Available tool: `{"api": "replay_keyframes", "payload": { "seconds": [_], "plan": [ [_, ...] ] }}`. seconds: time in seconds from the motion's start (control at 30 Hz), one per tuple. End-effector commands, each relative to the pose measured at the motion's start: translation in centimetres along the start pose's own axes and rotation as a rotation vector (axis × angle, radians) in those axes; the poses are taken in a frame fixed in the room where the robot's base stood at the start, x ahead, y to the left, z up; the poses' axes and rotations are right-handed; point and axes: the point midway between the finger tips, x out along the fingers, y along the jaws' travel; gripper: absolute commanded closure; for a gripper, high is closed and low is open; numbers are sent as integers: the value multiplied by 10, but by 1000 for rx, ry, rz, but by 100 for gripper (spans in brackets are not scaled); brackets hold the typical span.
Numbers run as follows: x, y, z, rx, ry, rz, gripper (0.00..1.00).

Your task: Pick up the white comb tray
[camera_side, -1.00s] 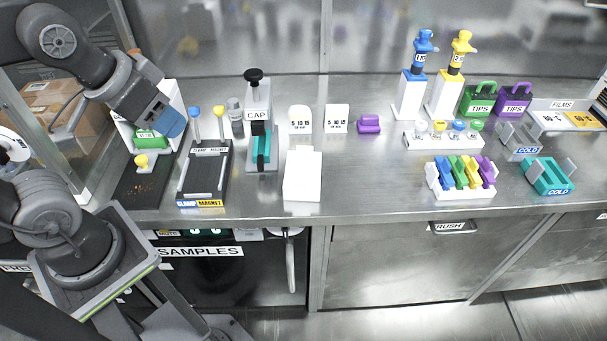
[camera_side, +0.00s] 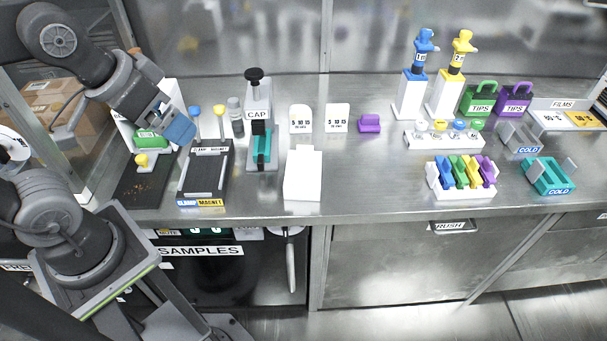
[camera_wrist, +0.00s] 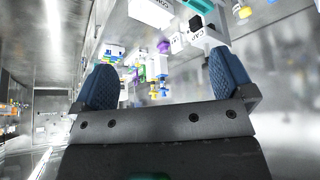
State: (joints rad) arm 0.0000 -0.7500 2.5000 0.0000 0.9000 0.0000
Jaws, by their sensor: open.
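A white tray (camera_side: 465,194) holding upright blue, green, yellow and purple pieces stands at the front of the bench, right of the middle. It looks like the comb tray, but no label on it can be read. My gripper (camera_side: 177,128) is far to its left, raised above the bench near the slide magnet stand. Its blue fingers also show in the wrist view (camera_wrist: 165,82), spread apart with nothing held between them. In the wrist view the bench is tilted and small, and I cannot pick out the tray for certain.
The CAP device (camera_side: 258,115) and a plain white block (camera_side: 303,188) stand between my gripper and the tray. A white rack (camera_side: 420,139) and tall blue and yellow pipette stands are behind the tray. A teal COLD holder (camera_side: 533,181) is to its right.

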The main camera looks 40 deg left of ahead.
Motion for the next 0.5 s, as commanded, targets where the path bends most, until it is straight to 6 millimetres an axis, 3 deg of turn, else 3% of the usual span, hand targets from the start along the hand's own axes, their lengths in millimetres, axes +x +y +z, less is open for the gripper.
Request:
{"api": "replay_keyframes", "payload": {
  "seconds": [0.17, 0.33, 0.5],
  "plan": [
    [3, 1, -12, -30, -26, 2, 0],
    [21, 5, -52, -138, -110, 0, 0],
    [58, 12, -96, -273, -207, -17, 0]
  ]
}}
